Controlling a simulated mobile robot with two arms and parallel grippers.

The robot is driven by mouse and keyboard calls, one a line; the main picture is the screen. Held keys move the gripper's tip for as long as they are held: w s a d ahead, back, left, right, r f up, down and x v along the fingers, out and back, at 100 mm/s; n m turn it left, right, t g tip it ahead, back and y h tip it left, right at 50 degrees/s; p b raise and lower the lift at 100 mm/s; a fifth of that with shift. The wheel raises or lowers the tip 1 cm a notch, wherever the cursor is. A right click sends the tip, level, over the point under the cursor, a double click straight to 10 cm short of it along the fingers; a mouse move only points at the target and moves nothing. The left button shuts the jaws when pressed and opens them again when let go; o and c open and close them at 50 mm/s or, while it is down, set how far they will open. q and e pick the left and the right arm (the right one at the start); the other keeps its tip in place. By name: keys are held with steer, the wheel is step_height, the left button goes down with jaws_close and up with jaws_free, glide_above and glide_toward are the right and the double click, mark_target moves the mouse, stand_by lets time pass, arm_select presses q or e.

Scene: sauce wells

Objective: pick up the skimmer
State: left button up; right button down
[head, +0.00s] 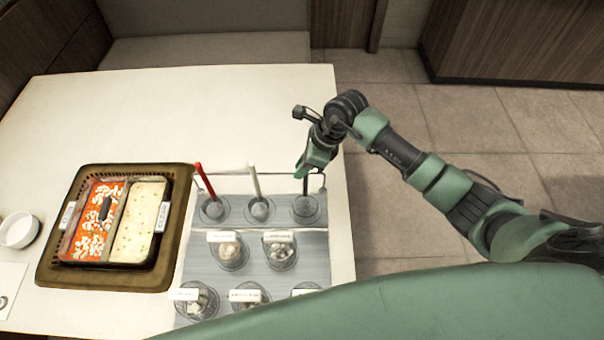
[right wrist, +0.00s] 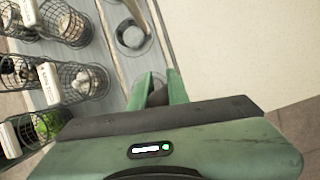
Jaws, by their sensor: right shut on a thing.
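My right gripper (head: 306,170) is at the right back corner of the rack, shut on the dark upright handle (head: 305,186) of the utensil in the right-hand well. This looks to be the skimmer; its head is hidden, so its shape does not confirm it. In the right wrist view, the green fingers of my right gripper (right wrist: 158,90) stand either side of a dark piece. The utensil's lower end appears still within the well (head: 306,210). A red-handled utensil (head: 205,181) and a pale-handled one (head: 255,181) stand in the neighbouring wells. My left gripper is not in view.
Wire baskets with labels and food (head: 228,252) fill the rack's front. A brown tray (head: 60,272) with a two-part food pan (head: 146,222) lies left. A white bowl (head: 18,230) is at the far left. The table's back (head: 200,105) is clear.

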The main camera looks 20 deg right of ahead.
step_height(320, 180, up, 18)
steer(key=b, duration=0.4)
